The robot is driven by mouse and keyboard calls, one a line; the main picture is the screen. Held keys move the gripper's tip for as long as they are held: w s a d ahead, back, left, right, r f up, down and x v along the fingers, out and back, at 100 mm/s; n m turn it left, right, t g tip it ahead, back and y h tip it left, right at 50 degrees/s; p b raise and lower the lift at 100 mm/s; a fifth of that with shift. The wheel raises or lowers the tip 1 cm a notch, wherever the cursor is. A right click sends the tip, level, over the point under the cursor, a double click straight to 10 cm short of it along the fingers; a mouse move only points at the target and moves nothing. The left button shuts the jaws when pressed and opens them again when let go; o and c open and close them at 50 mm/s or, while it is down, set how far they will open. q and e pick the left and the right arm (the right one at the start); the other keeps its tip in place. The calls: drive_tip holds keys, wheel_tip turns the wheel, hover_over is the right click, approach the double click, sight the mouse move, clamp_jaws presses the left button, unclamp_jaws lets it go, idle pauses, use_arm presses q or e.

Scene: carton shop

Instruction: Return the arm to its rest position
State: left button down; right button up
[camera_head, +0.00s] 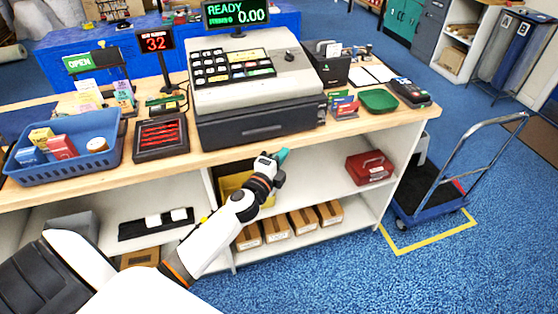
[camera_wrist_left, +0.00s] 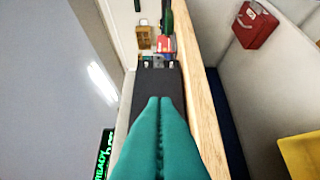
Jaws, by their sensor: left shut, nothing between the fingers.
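My left arm comes in from the lower left of the head view and reaches to the counter's front edge. My left gripper (camera_head: 282,156) is in front of the counter, just below and in front of the cash register's dark drawer (camera_head: 262,131). Its teal fingers lie together with nothing between them, as the left wrist view also shows (camera_wrist_left: 161,105). The cash register (camera_head: 245,83) stands on the counter, and its drawer looks closed. My right gripper is in neither view.
The wooden counter (camera_head: 350,125) runs across the view. Open shelves below hold a red cash box (camera_head: 369,168), a yellow bin (camera_head: 233,184) and several cartons (camera_head: 303,220). A blue basket (camera_head: 68,145) stands at left. A hand trolley (camera_head: 436,202) stands on the floor at right.

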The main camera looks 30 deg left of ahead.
use_arm(q)
drive_tip(key=s+d+f+n+g, duration=0.1)
drive_tip(key=s+f+n+g, duration=0.35)
drive_tip(key=f, duration=0.75)
drive_tip(key=s+f+n+g, duration=0.1)
drive_tip(key=s+f+g, duration=0.1)
drive_tip(key=s+f, duration=0.75)
drive_tip(key=s+d+f+n+g, duration=0.1)
drive_tip(key=s+f+n+g, duration=0.25)
drive_tip(key=f, duration=1.05)
drive_tip(key=s+d+f+n+g, duration=0.2)
drive_tip(key=s+f, duration=0.3)
drive_tip(key=s, duration=0.5)
drive_tip(key=s+d+f+n+g, duration=0.2)
drive_tip(key=s+f, duration=0.3)
drive_tip(key=s, duration=0.6)
drive_tip(key=s+d+f+n+g+h, duration=0.1)
drive_tip(key=s+f, duration=0.4)
drive_tip(key=s, duration=0.5)
drive_tip(key=shift+s+d+n+g, duration=0.4)
drive_tip(key=shift+d+g, duration=0.25)
drive_tip(key=shift+g, duration=0.35)
